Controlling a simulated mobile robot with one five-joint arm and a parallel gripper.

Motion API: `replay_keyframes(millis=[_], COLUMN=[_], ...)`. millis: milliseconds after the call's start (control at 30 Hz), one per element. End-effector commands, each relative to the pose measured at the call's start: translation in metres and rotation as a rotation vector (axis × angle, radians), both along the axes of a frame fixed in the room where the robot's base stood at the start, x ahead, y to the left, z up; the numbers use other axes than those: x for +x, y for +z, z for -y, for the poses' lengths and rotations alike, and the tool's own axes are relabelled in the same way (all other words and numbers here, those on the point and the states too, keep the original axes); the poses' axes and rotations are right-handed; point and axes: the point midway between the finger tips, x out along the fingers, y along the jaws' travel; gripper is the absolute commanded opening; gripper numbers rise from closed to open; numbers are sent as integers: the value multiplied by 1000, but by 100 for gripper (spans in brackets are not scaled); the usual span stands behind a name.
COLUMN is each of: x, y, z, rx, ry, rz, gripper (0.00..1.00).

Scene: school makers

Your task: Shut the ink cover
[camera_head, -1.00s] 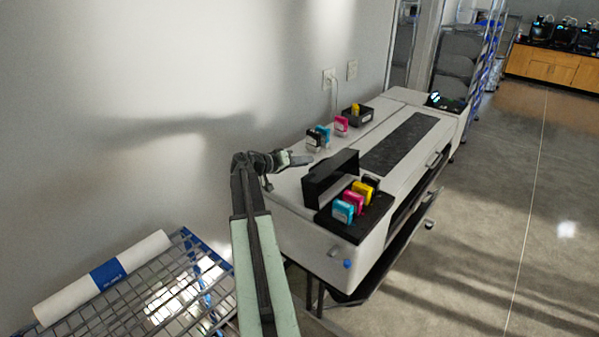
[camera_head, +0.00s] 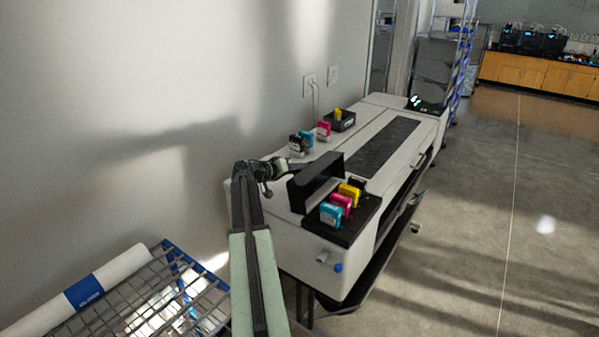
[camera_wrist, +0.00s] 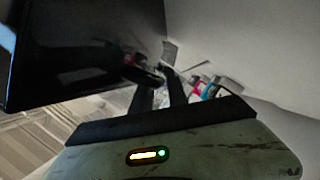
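The ink cover (camera_head: 316,178) is a black lid standing raised on the near end of the large white printer (camera_head: 300,232). Coloured ink cartridges (camera_head: 341,203) stand exposed in the black bay in front of it. My gripper (camera_head: 298,165) is on the wall side of the cover, close to its back; its tips are partly hidden behind the cover. In the wrist view the cover's dark glossy face (camera_wrist: 85,45) fills the upper left, beside my fingers (camera_wrist: 163,80). I cannot tell whether they touch it. Nothing is visibly held, and the finger opening is unclear.
Loose ink cartridges (camera_head: 301,143) and a small black tray (camera_head: 341,121) stand farther back on the printer top, near the wall. A wire rack (camera_head: 150,290) with a white paper roll (camera_head: 45,312) is at lower left. The floor (camera_head: 470,240) on the right is clear.

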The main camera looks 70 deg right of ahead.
Motion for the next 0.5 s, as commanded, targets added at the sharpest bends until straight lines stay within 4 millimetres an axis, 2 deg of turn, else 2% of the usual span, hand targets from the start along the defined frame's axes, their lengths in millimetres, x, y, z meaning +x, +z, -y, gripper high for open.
replay_keyframes(millis=[200,300,500], x=[0,0,0], y=[0,0,0], z=[0,0,0], rx=[0,1,1], ry=[0,1,1], rz=[0,1,1], gripper=[20,0,0])
